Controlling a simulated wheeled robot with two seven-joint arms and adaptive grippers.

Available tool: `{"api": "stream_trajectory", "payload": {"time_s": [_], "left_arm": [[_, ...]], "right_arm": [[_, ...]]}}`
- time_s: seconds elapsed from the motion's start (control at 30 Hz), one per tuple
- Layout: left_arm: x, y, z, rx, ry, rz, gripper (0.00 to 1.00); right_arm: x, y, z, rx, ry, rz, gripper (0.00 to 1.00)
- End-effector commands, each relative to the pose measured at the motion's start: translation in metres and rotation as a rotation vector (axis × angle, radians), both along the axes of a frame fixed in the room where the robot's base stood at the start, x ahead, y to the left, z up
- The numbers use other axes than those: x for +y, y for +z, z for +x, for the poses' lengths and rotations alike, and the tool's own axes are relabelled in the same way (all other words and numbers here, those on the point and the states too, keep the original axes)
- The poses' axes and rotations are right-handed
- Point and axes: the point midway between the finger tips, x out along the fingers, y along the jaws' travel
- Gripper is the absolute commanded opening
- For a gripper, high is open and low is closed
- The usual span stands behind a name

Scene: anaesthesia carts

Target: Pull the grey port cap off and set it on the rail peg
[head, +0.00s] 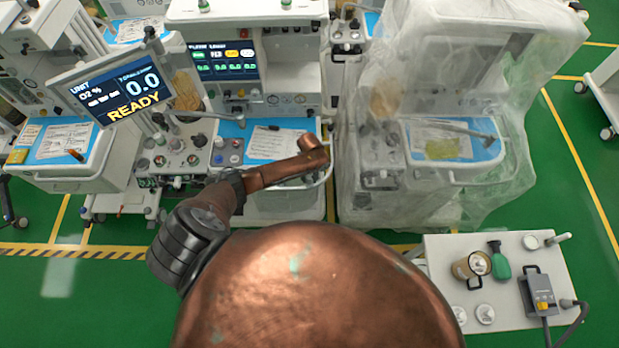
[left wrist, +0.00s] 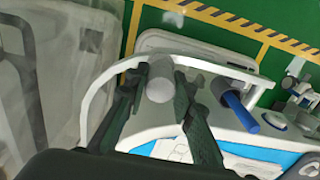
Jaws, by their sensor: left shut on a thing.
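The grey port cap, a round pale grey piece, shows between my left fingers in the left wrist view (left wrist: 159,88). My left gripper (left wrist: 159,80) is shut on it, with one dark green finger on each side. Whether the cap is clear of its port is hidden. In the head view my copper left arm reaches over the front of the middle cart, and its fingers are hard to make out. A white curved rail (left wrist: 103,88) runs close by the fingers. A blue cylinder (left wrist: 240,109) stands right of them; I cannot tell if it is the rail peg. My right gripper is out of view.
The middle cart's blue worktop (head: 232,130) holds papers. A cart under clear plastic (head: 510,165) stands close on the right. A monitor reading READY (head: 120,85) juts out on the left. A white side table (head: 510,318) holds several items at lower right.

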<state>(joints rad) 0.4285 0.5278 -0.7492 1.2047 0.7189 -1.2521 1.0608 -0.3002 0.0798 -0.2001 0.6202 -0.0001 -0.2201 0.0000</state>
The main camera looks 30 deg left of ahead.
Motion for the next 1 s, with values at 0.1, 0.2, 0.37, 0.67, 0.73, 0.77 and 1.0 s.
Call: {"api": "stream_trajectory", "payload": {"time_s": [0.1, 0.2, 0.37, 0.67, 0.73, 0.77, 1.0], "left_arm": [[0.0, -0.001, 0.0, 0.0, 0.0, 0.0, 0.0], [0.0, -0.003, 0.0, 0.0, 0.0, 0.0, 0.0], [0.0, -0.007, 0.0, 0.0, 0.0, 0.0, 0.0], [0.0, -0.014, 0.0, 0.0, 0.001, 0.0, 0.0], [0.0, -0.016, 0.0, 0.0, 0.001, 0.0, 0.0], [0.0, -0.016, 0.0, 0.0, 0.001, 0.0, 0.0], [0.001, -0.02, 0.0, 0.0, 0.001, 0.0, 0.26]], "right_arm": [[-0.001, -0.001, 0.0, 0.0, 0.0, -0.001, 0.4], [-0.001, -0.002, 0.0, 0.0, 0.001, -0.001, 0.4], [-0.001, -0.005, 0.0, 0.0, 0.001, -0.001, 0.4], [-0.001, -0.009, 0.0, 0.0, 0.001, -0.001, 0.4], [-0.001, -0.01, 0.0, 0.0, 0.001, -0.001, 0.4], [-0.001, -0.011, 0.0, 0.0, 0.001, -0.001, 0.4], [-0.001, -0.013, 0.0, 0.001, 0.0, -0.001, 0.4]]}}
